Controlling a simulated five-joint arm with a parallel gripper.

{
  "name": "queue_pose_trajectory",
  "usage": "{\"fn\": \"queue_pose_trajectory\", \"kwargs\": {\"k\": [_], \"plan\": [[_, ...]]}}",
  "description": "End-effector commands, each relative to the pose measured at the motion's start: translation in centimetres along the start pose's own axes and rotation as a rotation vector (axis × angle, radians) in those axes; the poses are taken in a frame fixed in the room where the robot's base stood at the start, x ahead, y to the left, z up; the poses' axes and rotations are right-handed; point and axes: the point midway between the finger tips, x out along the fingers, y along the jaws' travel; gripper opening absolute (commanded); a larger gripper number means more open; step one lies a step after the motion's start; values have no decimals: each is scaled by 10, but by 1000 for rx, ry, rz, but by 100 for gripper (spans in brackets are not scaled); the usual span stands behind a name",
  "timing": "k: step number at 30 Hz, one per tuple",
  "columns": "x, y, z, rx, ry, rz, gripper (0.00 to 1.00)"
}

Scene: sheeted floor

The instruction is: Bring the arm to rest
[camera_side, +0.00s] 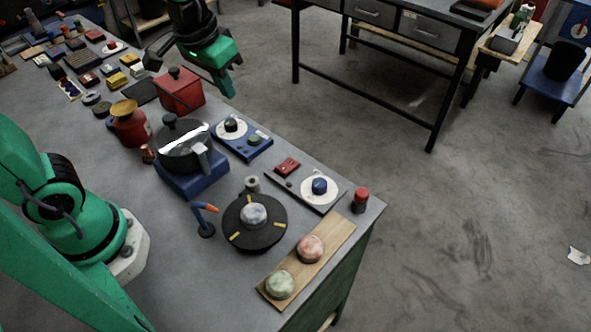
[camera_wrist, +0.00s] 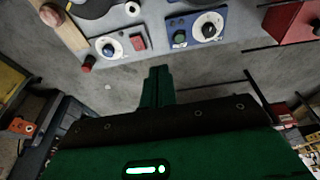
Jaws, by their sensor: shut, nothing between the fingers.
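My gripper (camera_side: 229,92) hangs in the air at the top of the side view, near the bench's far edge and beside the red box (camera_side: 181,92). Its green fingers are together with nothing between them. In the wrist view my gripper (camera_wrist: 158,72) shows as a narrow closed green shape, with bare floor behind its tips. It appears apart from everything on the bench. Part of my arm above it is cut off by the top of the side view.
The grey bench (camera_side: 165,235) holds a lidded pot (camera_side: 183,158), a red canister (camera_side: 130,128), a blue dial panel (camera_side: 242,138), a black disc (camera_side: 241,232) and a wooden board (camera_side: 318,262). Small blocks crowd its far left end. Open floor (camera_side: 455,210) lies right, before a drawer table (camera_side: 425,30).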

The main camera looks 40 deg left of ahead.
Motion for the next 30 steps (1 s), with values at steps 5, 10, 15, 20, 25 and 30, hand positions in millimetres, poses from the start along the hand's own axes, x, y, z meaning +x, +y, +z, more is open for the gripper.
{"fn": "queue_pose_trajectory", "kwargs": {"k": [5,10,15,20,25,30], "plan": [[-23,-14,23,-1,65,-3,0],[-38,-25,46,1,121,-9,0],[-49,-34,68,4,176,-19,0],[-54,-39,84,6,213,-28,0],[-55,-41,92,8,231,-32,0],[-55,-42,93,9,232,-33,0]]}}
